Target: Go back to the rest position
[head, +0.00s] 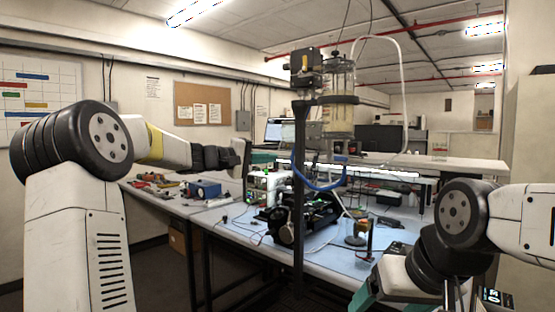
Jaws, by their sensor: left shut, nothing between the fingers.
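My left gripper (243,158) is at the end of the left arm, raised at mid height left of the stand. It is shut with nothing visible in it, and dark wrist parts lie behind it. The clear cylinder (339,110) stands upright in a dark clamp on a black post (299,190), to the right of the left gripper and apart from it. My right arm comes in from the right, bent downward at the lower right.
A workbench with a blue mat (335,262) holds a black machine (297,217) and a small glass jar (356,236). A blue box (203,190) and loose tools lie on the bench at left. A white hose (403,80) arches beside the cylinder.

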